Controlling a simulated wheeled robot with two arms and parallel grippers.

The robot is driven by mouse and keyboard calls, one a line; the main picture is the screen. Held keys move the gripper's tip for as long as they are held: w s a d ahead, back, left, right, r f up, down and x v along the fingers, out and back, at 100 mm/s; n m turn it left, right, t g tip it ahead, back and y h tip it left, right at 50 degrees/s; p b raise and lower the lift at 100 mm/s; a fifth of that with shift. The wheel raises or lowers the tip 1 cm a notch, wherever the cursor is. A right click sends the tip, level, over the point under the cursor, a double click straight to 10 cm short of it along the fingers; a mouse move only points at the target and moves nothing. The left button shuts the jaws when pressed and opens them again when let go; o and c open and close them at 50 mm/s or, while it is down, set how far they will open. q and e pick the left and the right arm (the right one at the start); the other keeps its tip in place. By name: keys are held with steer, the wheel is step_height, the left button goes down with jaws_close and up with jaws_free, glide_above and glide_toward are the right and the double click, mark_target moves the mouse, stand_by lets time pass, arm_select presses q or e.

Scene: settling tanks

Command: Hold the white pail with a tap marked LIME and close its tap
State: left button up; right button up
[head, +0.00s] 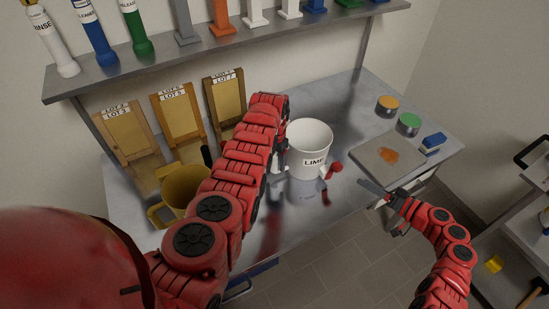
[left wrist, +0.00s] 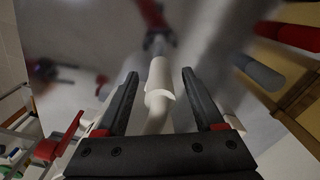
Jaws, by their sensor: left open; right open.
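The white pail marked LIME (head: 309,136) stands upright on the grey bench in the head view. Its tap with a red lever (head: 334,168) sticks out at its lower right. My left gripper (head: 279,161) is at the pail's left side, partly hidden by my arm. In the left wrist view, my open left gripper (left wrist: 159,76) has a white curved part (left wrist: 157,101) between its fingers, apparently the pail's handle; I cannot tell whether they touch. A red lever (left wrist: 60,140) shows at left there. My right gripper (head: 377,207) is open and empty, right of and nearer than the tap.
A yellow jug (head: 184,186) stands left, behind my left arm. A grey board with an orange patch (head: 388,152), orange and green-topped tins (head: 408,124) and a blue block (head: 433,141) are at right. A shelf (head: 170,65) runs above. Bench before the tap is clear.

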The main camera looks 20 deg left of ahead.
arm_select(q)
jaws_close()
steer(key=c, duration=0.6)
jaws_free()
jaws_close()
